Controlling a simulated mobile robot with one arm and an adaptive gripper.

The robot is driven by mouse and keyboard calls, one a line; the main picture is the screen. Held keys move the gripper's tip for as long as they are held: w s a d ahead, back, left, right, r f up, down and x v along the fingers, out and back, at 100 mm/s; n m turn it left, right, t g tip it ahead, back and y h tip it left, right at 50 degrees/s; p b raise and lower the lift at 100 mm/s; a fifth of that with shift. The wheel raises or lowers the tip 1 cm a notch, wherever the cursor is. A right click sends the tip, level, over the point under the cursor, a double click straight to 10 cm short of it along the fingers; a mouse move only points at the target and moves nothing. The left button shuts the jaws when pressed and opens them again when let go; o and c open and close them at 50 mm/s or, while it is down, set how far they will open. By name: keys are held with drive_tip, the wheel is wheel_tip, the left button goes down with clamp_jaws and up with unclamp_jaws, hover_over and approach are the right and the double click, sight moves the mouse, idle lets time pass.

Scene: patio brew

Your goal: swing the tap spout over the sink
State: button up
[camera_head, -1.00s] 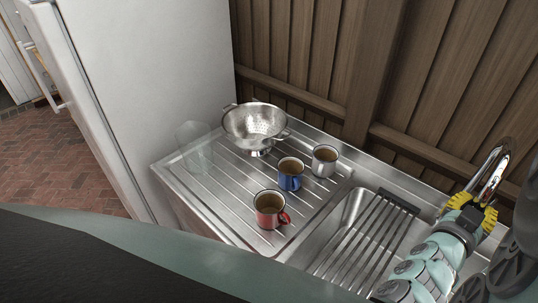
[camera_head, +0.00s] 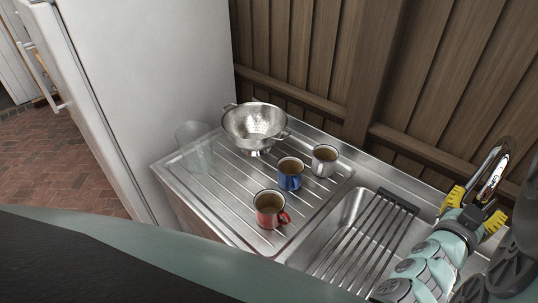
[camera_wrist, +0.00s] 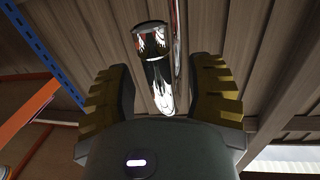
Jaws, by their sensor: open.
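The chrome tap spout (camera_head: 492,172) rises at the right of the head view, by the back of the sink unit. Its end shows as a shiny tube (camera_wrist: 157,75) in the wrist view, between the two yellow-padded fingers. My gripper (camera_head: 474,209) is open around the spout, with a gap visible on both sides in the wrist view (camera_wrist: 165,88). The steel sink basin (camera_head: 347,208) lies left of the gripper, partly covered by a slatted rack (camera_head: 362,240). My arm hides the basin's right part and the tap's base.
A red mug (camera_head: 268,210), a blue mug (camera_head: 290,175) and a grey mug (camera_head: 324,161), each holding brown liquid, stand on the drainboard (camera_head: 215,200). A colander (camera_head: 254,125) and a clear glass (camera_head: 193,140) are behind them. A wooden wall (camera_head: 310,60) closes the back.

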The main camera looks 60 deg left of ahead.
sight(489, 190)
wheel_tip(489, 190, up, 9)
drive_tip(key=shift+a+f, duration=0.1)
drive_tip(key=shift+r, duration=0.4)
